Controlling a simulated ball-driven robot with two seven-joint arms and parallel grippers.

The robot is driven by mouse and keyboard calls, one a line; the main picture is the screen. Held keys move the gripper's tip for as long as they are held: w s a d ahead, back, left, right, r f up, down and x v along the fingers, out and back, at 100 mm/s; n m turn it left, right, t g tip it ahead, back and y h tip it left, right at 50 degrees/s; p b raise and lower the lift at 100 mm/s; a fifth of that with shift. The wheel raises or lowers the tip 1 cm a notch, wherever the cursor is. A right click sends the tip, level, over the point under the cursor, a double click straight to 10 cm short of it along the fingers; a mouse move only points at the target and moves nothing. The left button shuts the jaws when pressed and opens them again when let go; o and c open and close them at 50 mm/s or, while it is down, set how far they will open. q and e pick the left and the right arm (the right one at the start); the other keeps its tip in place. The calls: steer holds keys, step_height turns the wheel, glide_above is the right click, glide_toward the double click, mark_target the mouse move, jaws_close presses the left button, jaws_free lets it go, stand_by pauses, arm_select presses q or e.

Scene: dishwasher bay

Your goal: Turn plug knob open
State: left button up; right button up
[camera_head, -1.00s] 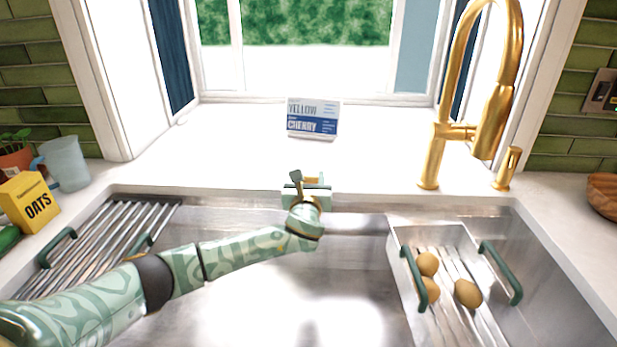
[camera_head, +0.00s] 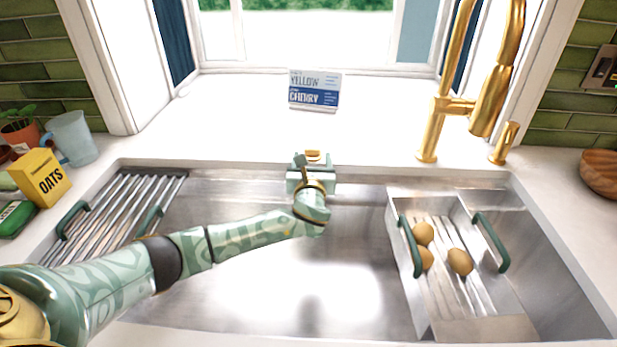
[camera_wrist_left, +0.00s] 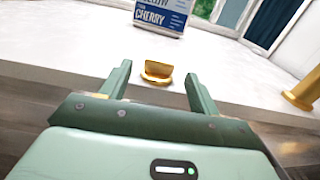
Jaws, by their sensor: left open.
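The gold plug knob (camera_wrist_left: 157,71) stands on the white counter ledge behind the sink. In the head view the knob (camera_head: 313,155) shows just past my left gripper (camera_head: 311,165). In the left wrist view my left gripper (camera_wrist_left: 160,82) is open, with one finger to each side of the knob and the knob a little beyond the space between the fingertips. No finger visibly touches it. My right gripper is not in view.
The gold faucet (camera_head: 447,130) stands at the right of the ledge. A blue and white card (camera_head: 314,90) stands behind the knob. A caddy (camera_head: 460,215) with several brown eggs and a drying rack (camera_head: 130,205) flank the basin.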

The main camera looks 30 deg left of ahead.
arm_select(q)
steer(key=p+v, duration=0.7)
steer(key=v, duration=0.5)
steer(key=shift+s, duration=0.35)
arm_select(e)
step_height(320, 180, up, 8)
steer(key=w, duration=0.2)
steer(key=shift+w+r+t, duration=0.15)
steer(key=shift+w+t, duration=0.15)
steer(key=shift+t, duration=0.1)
arm_select(q)
steer(key=shift+d+r, duration=0.1)
